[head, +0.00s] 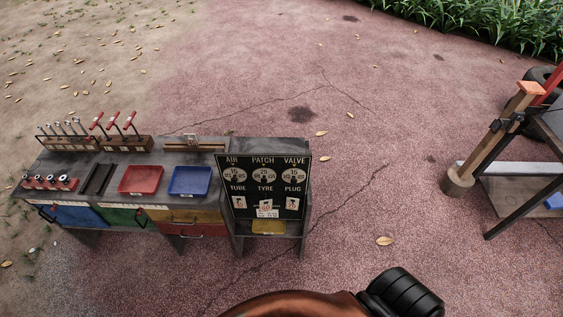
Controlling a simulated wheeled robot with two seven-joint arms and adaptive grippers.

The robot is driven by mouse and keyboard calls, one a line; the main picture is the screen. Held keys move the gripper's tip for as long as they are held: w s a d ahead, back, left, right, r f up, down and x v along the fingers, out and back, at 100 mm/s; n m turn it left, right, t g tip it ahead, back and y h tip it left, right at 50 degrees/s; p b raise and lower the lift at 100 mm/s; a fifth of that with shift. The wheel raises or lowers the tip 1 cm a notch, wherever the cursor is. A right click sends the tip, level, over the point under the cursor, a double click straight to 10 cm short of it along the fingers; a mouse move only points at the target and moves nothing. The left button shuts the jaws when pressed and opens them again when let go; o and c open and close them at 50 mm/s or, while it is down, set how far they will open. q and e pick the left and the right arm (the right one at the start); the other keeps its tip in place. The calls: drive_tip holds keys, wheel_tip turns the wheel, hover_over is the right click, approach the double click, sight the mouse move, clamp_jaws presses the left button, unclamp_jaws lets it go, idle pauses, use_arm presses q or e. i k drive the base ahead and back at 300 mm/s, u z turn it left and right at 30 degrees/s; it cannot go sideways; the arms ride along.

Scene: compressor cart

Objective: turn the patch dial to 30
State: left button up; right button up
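Neither of my grippers is in view, and nothing touches the dial.
The workbench (213,152) holds a red tray (140,179), a blue tray (189,181) and racks of tools (124,143). A frame with a wooden post (490,145) stands at right. A copper-brown curved body (300,304) with a black ribbed part fills the bottom. Ground between is clear.

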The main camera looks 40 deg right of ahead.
sight(264, 175)
drive_tip(key=z, duration=1)
drive_tip(key=k, duration=0.1)
